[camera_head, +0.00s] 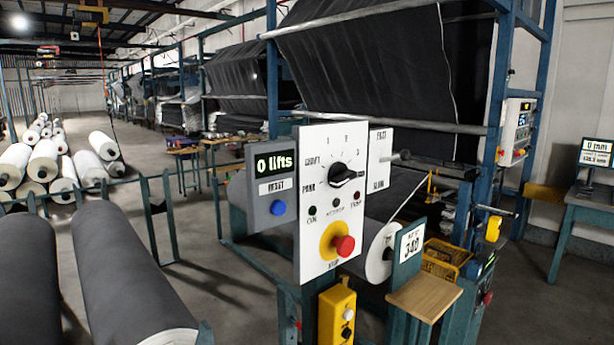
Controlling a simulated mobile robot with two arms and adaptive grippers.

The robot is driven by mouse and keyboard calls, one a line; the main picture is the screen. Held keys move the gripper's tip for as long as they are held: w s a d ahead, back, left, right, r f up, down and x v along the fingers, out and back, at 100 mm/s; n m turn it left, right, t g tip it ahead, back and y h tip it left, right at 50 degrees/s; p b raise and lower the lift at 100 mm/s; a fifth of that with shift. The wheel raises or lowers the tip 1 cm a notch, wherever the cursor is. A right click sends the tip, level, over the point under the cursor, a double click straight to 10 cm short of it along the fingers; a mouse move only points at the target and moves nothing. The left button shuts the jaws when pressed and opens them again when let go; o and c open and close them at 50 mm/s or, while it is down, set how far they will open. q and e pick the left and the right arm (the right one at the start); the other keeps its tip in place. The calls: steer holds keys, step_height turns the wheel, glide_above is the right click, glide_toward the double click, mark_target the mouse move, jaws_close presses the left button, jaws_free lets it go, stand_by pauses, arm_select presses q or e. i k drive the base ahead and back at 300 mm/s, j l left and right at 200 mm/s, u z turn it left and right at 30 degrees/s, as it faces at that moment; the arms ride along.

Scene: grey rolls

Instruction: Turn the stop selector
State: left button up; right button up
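The selector is a black rotary knob (343,176) on an upright white control panel (318,255) in the middle of the head view. Its pointer end appears turned to the right, just below the mark 3. The marks 1 and 2 stand above it, with further small labels to its left that are hard to read. Below the knob are small indicator lamps (336,204) and a red mushroom button (344,245) on a yellow plate. Neither of my grippers is in view.
A grey box with a "0 lifts" display (275,163) and a blue button (278,208) adjoins the panel's left. A yellow button box (336,316) sits below. A small wooden shelf (424,297) is at lower right. Large grey rolls (110,270) lie at left.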

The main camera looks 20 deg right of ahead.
mark_target(339, 175)
steer(key=l+u, duration=0.45)
steer(key=l, duration=0.3)
steer(key=l+u, duration=0.45)
steer(key=l, duration=0.35)
steer(key=k, duration=0.05)
